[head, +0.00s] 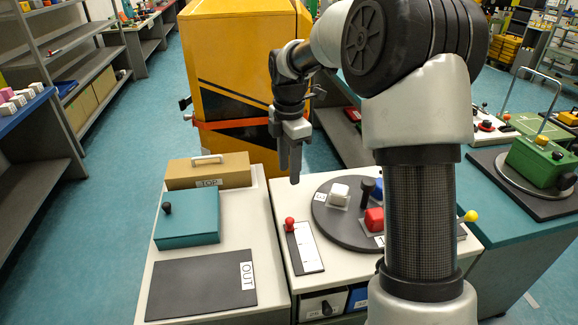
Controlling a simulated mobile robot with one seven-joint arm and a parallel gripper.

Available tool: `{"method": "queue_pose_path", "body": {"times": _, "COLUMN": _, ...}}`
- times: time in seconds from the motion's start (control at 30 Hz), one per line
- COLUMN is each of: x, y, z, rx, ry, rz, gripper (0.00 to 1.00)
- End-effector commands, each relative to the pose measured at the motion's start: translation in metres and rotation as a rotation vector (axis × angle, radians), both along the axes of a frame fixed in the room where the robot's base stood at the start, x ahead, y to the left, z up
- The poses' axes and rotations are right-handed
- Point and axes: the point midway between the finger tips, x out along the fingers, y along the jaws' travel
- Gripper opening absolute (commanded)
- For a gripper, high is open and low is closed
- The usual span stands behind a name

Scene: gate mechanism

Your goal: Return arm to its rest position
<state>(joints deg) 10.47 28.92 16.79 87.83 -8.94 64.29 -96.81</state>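My gripper (290,172) hangs in the air with its fingers pointing down, above the back edge of the white bench tops. It touches nothing that I can see. Its two grey fingers look close together, and I cannot tell whether there is a gap between them. No object shows between them. My arm rises at the right and bends over towards the back left, hiding part of the bench behind it.
Below are a round dark turntable (332,228) with a white block (339,194) and red block (374,219), a red-knobbed lever (290,226), a teal box (187,230), a cardboard box (207,172) and a black OUT mat (195,287). A yellow cabinet (235,60) stands behind.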

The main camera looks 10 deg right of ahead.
Motion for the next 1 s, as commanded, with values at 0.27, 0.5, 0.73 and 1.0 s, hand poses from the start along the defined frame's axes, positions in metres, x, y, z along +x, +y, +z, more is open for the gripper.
{"method": "queue_pose_path", "body": {"times": 0.27, "x": -0.028, "y": -0.001, "z": 0.043, "rx": -0.023, "ry": -0.062, "rz": -0.189, "gripper": 0.40}}
{"method": "queue_pose_path", "body": {"times": 0.5, "x": -0.118, "y": -0.007, "z": 0.118, "rx": 0.012, "ry": -0.223, "rz": -0.738, "gripper": 0.40}}
{"method": "queue_pose_path", "body": {"times": 0.73, "x": -0.210, "y": -0.014, "z": 0.147, "rx": 0.189, "ry": -0.340, "rz": -1.291, "gripper": 0.40}}
{"method": "queue_pose_path", "body": {"times": 1.0, "x": -0.274, "y": -0.015, "z": 0.140, "rx": 0.414, "ry": -0.351, "rz": -1.719, "gripper": 0.40}}
